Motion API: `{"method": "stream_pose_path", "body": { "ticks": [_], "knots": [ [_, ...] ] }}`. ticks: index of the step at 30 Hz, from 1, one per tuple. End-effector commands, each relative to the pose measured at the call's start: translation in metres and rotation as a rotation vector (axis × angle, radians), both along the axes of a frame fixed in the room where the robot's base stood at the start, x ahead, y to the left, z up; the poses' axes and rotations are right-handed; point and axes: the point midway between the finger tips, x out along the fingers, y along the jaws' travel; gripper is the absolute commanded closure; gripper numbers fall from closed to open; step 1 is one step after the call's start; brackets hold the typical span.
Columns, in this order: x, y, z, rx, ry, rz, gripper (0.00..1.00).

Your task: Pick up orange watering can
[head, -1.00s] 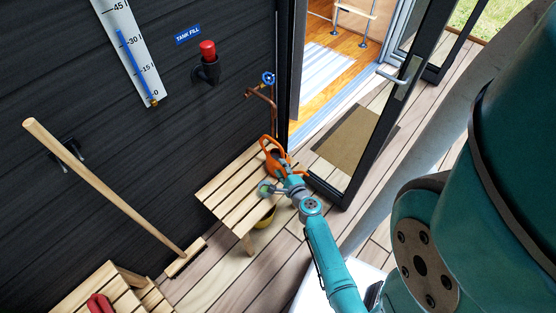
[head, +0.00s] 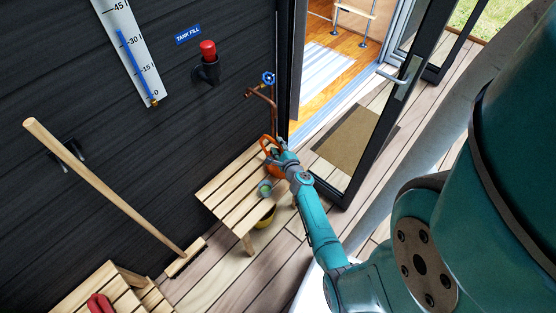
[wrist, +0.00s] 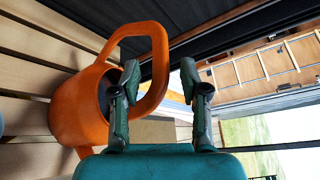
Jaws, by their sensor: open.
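The orange watering can (head: 268,146) stands at the far end of a slatted wooden bench (head: 222,186), partly hidden by my arm in the head view. In the wrist view the can (wrist: 72,112) fills the left side, with its looped handle reaching up and right. My gripper (wrist: 160,72) is open. One side of the handle shows between its two fingers, and the left finger overlaps the handle's opening. I cannot tell whether either finger touches it. In the head view my gripper (head: 281,149) is small and right beside the can.
A small greenish-blue item (head: 264,188) lies on the bench, and a yellow bucket (head: 266,217) is under it. A copper pipe with a blue tap (head: 268,79) rises behind the can. An open glass door (head: 375,125) stands to the right. A broom (head: 105,190) leans at left.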

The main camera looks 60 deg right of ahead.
Motion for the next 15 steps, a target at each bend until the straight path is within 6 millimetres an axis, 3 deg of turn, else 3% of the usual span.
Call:
{"method": "stream_pose_path", "body": {
  "ticks": [6,15],
  "knots": [
    [0.018,-0.015,-0.005,0.0,0.0,0.0,0.55],
    [0.02,-0.017,-0.006,-0.001,0.001,-0.001,0.55]
  ]
}}
